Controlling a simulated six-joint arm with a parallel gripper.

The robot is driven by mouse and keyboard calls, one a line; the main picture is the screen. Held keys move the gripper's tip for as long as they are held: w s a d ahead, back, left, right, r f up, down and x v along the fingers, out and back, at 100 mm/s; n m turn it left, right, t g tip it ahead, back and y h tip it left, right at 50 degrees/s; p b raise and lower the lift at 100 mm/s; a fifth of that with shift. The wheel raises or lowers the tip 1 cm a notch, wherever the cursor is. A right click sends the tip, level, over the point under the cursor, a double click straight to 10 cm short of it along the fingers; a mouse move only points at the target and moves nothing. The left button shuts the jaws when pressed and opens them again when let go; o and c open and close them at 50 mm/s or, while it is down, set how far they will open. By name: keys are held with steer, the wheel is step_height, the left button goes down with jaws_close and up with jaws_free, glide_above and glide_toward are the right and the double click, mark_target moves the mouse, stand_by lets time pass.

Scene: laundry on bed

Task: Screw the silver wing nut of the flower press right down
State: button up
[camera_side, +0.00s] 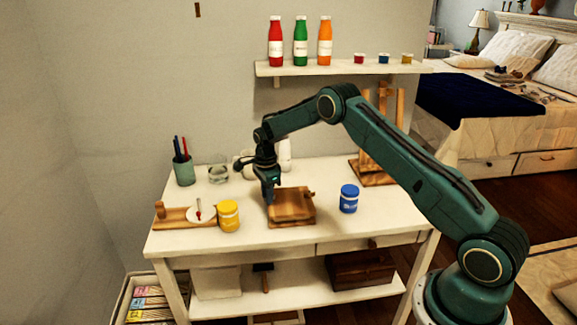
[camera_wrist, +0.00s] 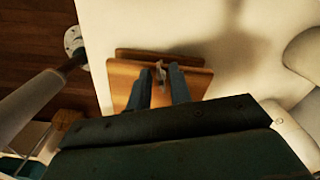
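The flower press (camera_side: 292,210) is a stack of square wooden boards on the white table, near its front edge. It also shows in the wrist view (camera_wrist: 122,85). My gripper (camera_side: 270,197) points down at the press's left side. In the wrist view my gripper's two fingers (camera_wrist: 161,72) stand a small gap apart over the boards. A small silver-grey piece, apparently the wing nut (camera_wrist: 160,69), shows between the fingertips. I cannot tell whether the fingers touch it. In the side view my gripper hides the nut.
A blue jar (camera_side: 349,199) stands right of the press and a yellow jar (camera_side: 228,216) left of it. Further left is a wooden board (camera_side: 177,218) with a white disc (camera_side: 201,214). A green pen cup (camera_side: 184,172) and a wooden easel (camera_side: 375,171) stand further back.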

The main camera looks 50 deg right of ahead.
steer(key=shift+r, duration=0.1)
stand_by(0.3)
step_height(320, 180, up, 14)
stand_by(0.7)
steer(key=shift+f, duration=0.2)
steer(key=m, duration=3.5)
steer(key=shift+s+d+m, duration=0.15)
steer(key=shift+d+m, duration=0.25)
steer(key=shift+f, duration=0.1)
